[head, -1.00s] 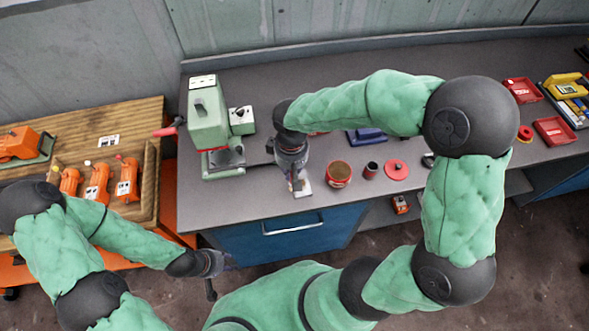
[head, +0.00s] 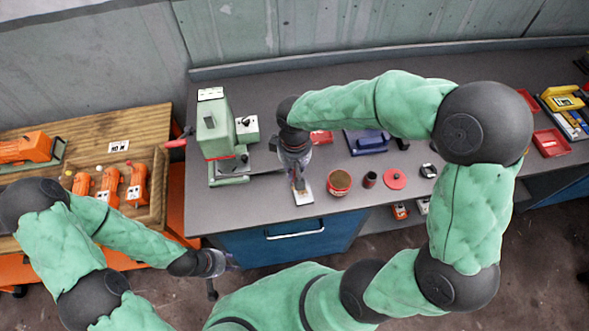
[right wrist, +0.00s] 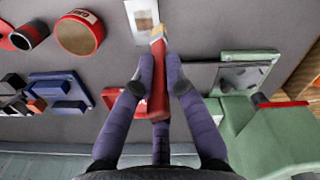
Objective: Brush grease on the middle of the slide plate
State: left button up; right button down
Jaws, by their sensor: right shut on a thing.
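My right gripper (right wrist: 158,85) is shut on a brush with a red handle (right wrist: 157,99) and pale bristles (right wrist: 157,33). The bristle end is over or at the near edge of a small pale rectangular plate (right wrist: 143,14); I cannot tell whether they touch. The plate also shows in the head view (head: 304,196), just below the right gripper (head: 298,178), at the bench front. A round red tin with brownish contents (head: 339,182) stands right of it. My left gripper (head: 212,270) hangs off the bench front, low left; its fingers are too unclear to judge.
A green press (head: 215,135) stands left of the right gripper. A small dark red-rimmed pot (head: 369,179), a red disc (head: 395,179) and a blue block fixture (head: 367,142) lie to the right. A wooden table (head: 60,135) with orange tools is at left.

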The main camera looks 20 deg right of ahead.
jog(key=shift+r+p, duration=1.2)
jog(key=shift+r, duration=0.35)
jog(key=shift+f, duration=0.1)
